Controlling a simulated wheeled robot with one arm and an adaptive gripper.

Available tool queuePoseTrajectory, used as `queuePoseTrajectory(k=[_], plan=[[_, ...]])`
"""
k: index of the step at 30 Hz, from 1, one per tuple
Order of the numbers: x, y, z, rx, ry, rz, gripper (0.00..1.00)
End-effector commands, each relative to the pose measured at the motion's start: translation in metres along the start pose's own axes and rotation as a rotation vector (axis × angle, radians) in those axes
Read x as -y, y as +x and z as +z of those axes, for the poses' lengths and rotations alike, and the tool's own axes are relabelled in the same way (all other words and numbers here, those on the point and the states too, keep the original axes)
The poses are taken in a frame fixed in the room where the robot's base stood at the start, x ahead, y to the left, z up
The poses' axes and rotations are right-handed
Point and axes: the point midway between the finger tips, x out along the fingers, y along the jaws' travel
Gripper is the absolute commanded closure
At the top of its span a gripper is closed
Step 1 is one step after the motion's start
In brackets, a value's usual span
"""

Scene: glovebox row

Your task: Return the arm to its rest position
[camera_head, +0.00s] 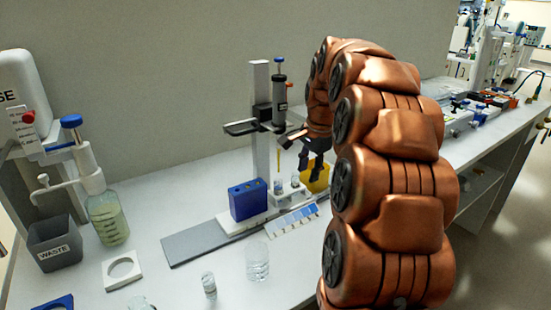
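My copper arm (392,190) rises from the lower right, arches over and bends down toward the bench. My dark gripper (311,167) hangs at its end, pointing down, just right of the pipette stand (261,130). Its two fingers look apart, with nothing seen between them. A yellow container (317,180) lies just below and behind the fingertips, partly hidden by gripper and arm. I cannot tell whether they touch.
The stand holds a grey pipette (279,95) above small vials, beside a blue block (248,200). A beaker (257,262), a small vial (209,285), a white ring holder (122,270), a waste bin (54,243) and a bottle (108,218) stand left. More equipment lines the right bench.

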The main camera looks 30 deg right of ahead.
Motion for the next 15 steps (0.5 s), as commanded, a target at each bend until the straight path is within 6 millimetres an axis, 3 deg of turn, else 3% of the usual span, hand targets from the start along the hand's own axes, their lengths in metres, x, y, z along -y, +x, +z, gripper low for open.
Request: queuePoseTrajectory(k=[8,11,15], plan=[[-0.001,0.001,0.006,0.003,-0.019,0.004,0.63],[-0.006,0.002,0.026,0.014,-0.09,0.018,0.63],[-0.025,0.01,0.078,0.049,-0.278,0.062,0.63]])
